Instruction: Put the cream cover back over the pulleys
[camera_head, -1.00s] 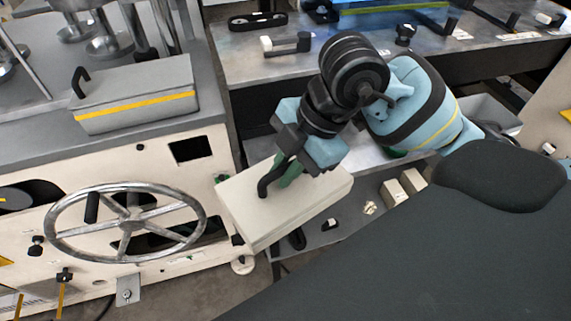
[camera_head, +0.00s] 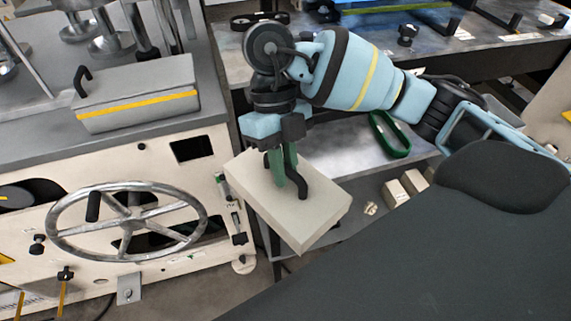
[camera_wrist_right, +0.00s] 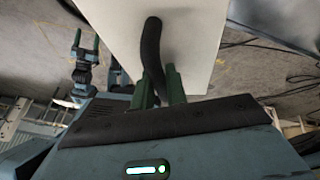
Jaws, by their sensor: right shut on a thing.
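The cream cover (camera_head: 318,215) is a box-shaped piece with a curved black handle (camera_head: 302,188) on its top. My right gripper (camera_head: 286,180) is shut on that handle with its green fingers and holds the cover in the air, right of the cream machine. The right wrist view shows the cover (camera_wrist_right: 185,30) and the handle (camera_wrist_right: 152,50) at the fingers (camera_wrist_right: 162,85). My left gripper (camera_wrist_right: 86,40) shows small in that view, with its green fingers apart and empty. I cannot make out the pulleys; the cover and my arm hide part of the area.
The cream machine (camera_head: 180,270) has a large handwheel (camera_head: 125,222) and a grey lidded box (camera_head: 135,95) on top. Small fittings (camera_head: 238,225) sit at its right edge. A green belt loop (camera_head: 405,150) and cream blocks (camera_head: 395,193) lie on the bench shelves to the right.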

